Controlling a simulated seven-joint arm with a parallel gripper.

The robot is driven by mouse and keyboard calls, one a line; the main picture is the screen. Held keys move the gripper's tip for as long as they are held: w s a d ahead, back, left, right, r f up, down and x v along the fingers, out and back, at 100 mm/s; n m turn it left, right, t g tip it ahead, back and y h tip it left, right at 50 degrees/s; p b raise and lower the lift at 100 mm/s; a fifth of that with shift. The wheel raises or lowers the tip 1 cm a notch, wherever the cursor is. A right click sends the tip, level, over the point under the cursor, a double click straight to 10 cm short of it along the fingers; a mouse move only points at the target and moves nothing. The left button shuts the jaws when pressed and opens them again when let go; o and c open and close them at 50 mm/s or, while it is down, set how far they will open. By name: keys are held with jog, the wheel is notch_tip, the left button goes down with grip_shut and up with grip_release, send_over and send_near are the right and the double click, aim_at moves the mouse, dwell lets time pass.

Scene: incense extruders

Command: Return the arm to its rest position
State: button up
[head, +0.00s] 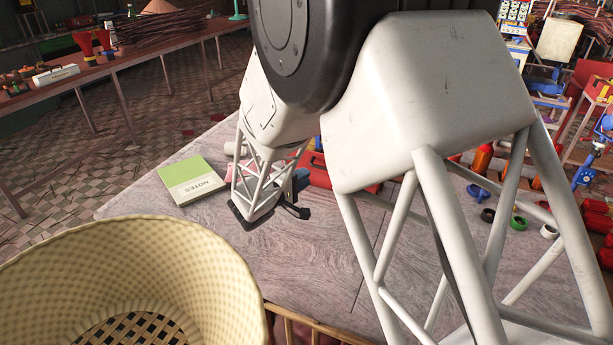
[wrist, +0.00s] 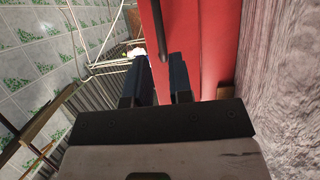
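My gripper (wrist: 160,78) shows in the wrist view with its two dark blue fingers apart and nothing between them. A red box (wrist: 212,45) with a dark rod or handle lies beyond the fingertips; I cannot tell whether they touch it. In the head view my gripper (head: 298,186) is low over the table, largely hidden by my own white arm link. The red box (head: 317,172) is just beyond it, also partly hidden by my arm.
A green and white notebook (head: 192,181) lies on the grey table (head: 130,199) left of my gripper. A large woven basket (head: 215,265) stands at the front left. Tape rolls (head: 519,223) and orange bottles (head: 483,158) are at the right. The table between notebook and basket is clear.

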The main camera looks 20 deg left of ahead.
dwell(0.5)
jog(key=s+d+r+m+g+h, duration=0.1)
jog(key=s+d+r+m+g, duration=0.2)
jog(key=d, duration=0.9)
jog(key=s+d+r+m+g+h, duration=0.15)
jog(key=d+r+g, duration=0.35)
jog(key=d, duration=0.7)
jog(key=s+d+r+m+g+h, duration=0.1)
jog(key=s+d+r+m+g, duration=0.2)
jog(key=d, duration=0.9)
jog(key=s+d+r+m+g+y, duration=0.1)
jog(key=s+d+y, duration=0.4)
jog(key=s, duration=0.7)
jog(key=s+d+r+m+g+y, duration=0.2)
jog(key=s+d+m+y, duration=0.3)
jog(key=s+d, duration=0.5)
jog(key=s+r, duration=0.1)
jog(key=s, duration=0.2)
jog(key=shift+r, duration=0.15)
